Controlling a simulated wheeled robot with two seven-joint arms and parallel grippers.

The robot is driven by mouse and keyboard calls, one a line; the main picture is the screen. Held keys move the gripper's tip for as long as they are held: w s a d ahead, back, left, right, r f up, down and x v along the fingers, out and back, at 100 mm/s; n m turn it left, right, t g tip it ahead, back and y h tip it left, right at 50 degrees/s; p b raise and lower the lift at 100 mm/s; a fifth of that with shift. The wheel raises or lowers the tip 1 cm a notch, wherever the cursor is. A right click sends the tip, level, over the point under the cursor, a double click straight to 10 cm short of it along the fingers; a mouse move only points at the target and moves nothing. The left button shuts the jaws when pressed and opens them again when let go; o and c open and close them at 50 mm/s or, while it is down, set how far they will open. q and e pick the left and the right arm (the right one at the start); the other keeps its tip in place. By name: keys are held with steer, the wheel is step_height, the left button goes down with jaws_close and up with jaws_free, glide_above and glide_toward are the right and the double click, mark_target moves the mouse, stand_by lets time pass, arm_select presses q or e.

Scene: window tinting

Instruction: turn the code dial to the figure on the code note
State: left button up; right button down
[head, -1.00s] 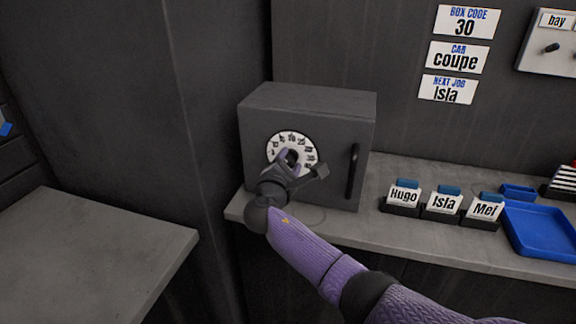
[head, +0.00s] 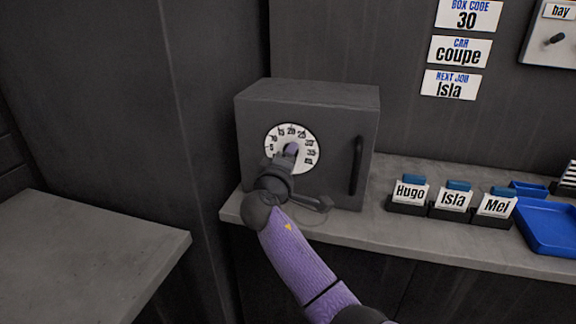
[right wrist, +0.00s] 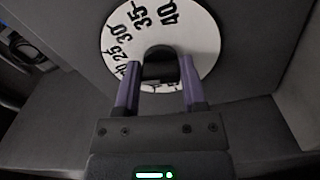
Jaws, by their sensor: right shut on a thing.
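The dark grey box (head: 345,113) stands on the shelf, with a round white code dial (head: 272,135) on its front. The dial's black figures run from 5 on the left over the top to 40 on the right. My right gripper (head: 289,150) is shut on the dial's dark knob; in the right wrist view its purple fingers stand on both sides of the knob (right wrist: 158,66). The gripper covers the lower part of the dial in the head view. I cannot tell which figure the knob points to. The code note (head: 467,17) on the wall reads "BOX CODE 30". My left gripper is out of view.
The box has a vertical handle (head: 357,166) at its right. Name cards for Hugo (head: 410,192), Isla (head: 453,200) and Mei (head: 496,206) stand on the shelf, beside a blue tray (head: 548,228). A bare grey worktop (head: 80,255) is at the left.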

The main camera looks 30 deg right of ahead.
arm_select(q)
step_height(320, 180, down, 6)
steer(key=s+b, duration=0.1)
steer(key=b, duration=0.4)
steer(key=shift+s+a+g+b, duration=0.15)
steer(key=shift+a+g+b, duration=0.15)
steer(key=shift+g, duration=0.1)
arm_select(e)
steer(key=m, duration=0.8)
steer(key=shift+w+f+m, duration=0.1)
steer(key=shift+f+m, duration=0.25)
steer(key=shift+m, duration=0.05)
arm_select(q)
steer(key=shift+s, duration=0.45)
arm_select(e)
steer(key=shift+c, duration=0.8)
jaws_free()
steer(key=shift+r, duration=0.1)
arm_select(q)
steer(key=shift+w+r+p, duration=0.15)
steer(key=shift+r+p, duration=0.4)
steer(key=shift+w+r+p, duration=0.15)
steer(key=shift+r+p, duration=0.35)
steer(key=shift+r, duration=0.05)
arm_select(e)
steer(key=v, duration=1)
